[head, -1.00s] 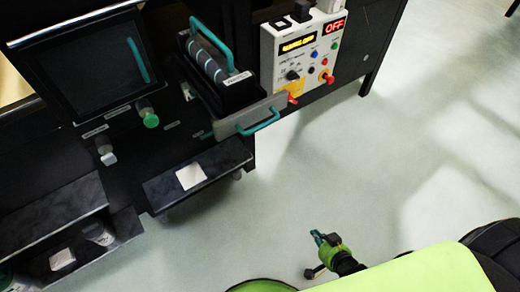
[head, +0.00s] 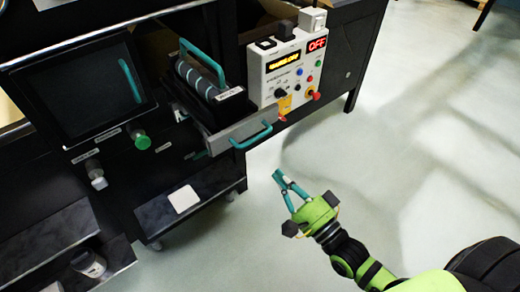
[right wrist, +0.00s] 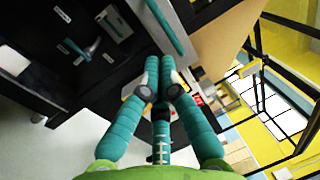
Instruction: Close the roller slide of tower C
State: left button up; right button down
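The roller slide (head: 241,132) stands pulled out of the black tower, with a grey front panel and a teal handle (head: 251,136). Its tray holds dark rollers (head: 196,78) beneath a teal carrying handle. I cannot read which tower it is. My right gripper (head: 279,179) is in front of and below the slide's handle, apart from it, over the floor. Its teal fingers converge with their tips together and nothing between them; they also show in the right wrist view (right wrist: 160,78). A teal bar (right wrist: 165,28) lies beyond the fingertips there. My left gripper is out of view.
A white control box (head: 290,68) with an OFF display and coloured buttons stands right of the slide. A dark door (head: 80,95) and a green knob (head: 141,140) are to the left. A low shelf (head: 215,190) juts out below. The floor at right is clear.

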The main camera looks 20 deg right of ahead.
pick_arm(q)
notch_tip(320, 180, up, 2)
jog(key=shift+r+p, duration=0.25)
jog(key=shift+p, duration=0.8)
pick_arm(e)
jog(key=x, duration=0.8)
jog(key=shift+w, duration=0.15)
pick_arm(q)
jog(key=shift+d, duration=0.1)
pick_arm(e)
jog(key=shift+a, duration=0.1)
